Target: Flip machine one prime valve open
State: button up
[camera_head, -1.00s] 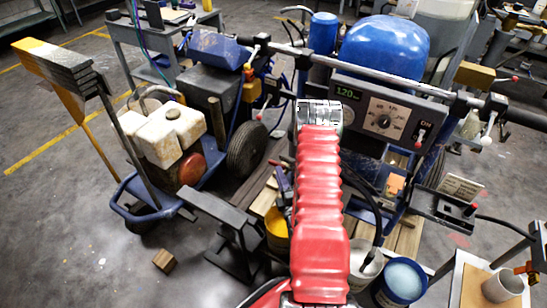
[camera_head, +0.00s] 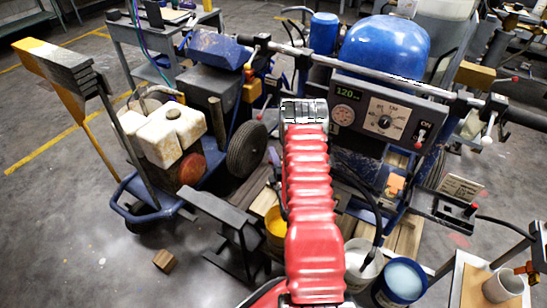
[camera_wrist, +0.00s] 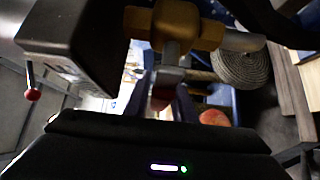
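My gripper's grey end (camera_head: 303,110) is at the tip of my red-sleeved arm, left of a dark control panel (camera_head: 390,118) that reads 120. Its fingers are hidden in the head view. A dark box (camera_wrist: 75,40) with a red-tipped lever (camera_wrist: 32,92) is at left. No label naming machine one is readable.
A handlebar (camera_head: 375,78) crosses above the panel. A blue tank (camera_head: 385,48) stands behind it. A cart with a white jug (camera_head: 172,130) and a wheel (camera_head: 246,148) is at left. Buckets (camera_head: 402,280) stand at the front. Open floor (camera_head: 60,220) lies left.

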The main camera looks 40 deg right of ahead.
grip_shut()
dwell(0.4)
